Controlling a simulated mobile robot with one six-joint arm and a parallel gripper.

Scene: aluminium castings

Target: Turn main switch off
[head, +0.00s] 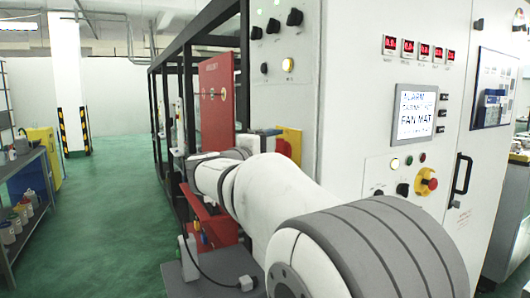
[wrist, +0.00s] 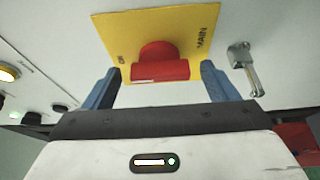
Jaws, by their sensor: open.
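The main switch is a red knob (wrist: 160,62) on a yellow plate (wrist: 122,30) marked MAIN, on a pale cabinet face. My gripper (wrist: 161,70) is open, with one blue finger on each side of the knob. Gaps show between both fingers and the knob, so I see no grip. In the head view the yellow plate (head: 292,136) shows on the cabinet side, beyond my arm. My arm hides part of the switch there.
A metal handle (wrist: 243,68) sticks out right of the plate, close to the right finger. Lit buttons (wrist: 9,74) are at the left. The cabinet front has a screen (head: 414,115) and a red emergency knob (head: 428,183). Green floor (head: 110,200) is open at left.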

